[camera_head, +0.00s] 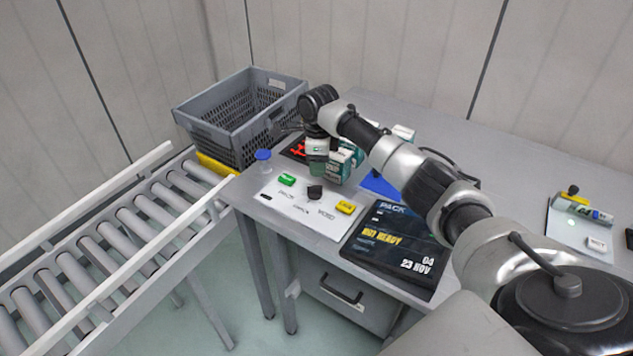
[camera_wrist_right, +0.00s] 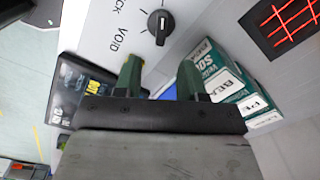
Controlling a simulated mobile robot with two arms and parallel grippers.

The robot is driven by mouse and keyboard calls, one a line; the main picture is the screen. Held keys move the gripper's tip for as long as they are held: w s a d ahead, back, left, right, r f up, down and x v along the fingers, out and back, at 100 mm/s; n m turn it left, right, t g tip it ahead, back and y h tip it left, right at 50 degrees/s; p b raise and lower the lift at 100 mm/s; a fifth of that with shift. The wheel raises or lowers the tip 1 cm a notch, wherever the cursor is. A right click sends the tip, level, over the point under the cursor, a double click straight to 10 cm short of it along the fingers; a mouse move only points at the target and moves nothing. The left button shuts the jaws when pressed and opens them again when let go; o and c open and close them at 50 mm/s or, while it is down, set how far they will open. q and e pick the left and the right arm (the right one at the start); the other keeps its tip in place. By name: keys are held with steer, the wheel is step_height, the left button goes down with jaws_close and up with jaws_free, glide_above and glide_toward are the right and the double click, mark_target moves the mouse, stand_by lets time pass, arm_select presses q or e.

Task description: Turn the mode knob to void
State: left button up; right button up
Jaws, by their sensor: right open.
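The mode knob (camera_head: 315,192) is a round black knob on a white panel (camera_head: 290,203) at the table's front left edge. In the right wrist view the knob (camera_wrist_right: 161,22) shows a white pointer mark, with the printed word VOID to its lower left. My right gripper (camera_head: 317,168) hangs above and behind the knob in the head view. In the right wrist view its two dark green fingers (camera_wrist_right: 160,64) are apart and empty, with the knob beyond their tips and not between them. My left gripper is not in view.
Green-and-white boxes (camera_head: 347,158) stand close to my gripper. A black PACK display (camera_head: 397,240) lies to the right.

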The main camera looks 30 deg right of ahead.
mark_target(318, 186)
step_height(318, 186, down, 6)
steer(key=shift+w+f, duration=0.1)
steer(key=shift+f, duration=0.05)
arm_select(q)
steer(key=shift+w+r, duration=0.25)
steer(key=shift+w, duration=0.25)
arm_select(e)
steer(key=shift+f, duration=0.6)
jaws_close()
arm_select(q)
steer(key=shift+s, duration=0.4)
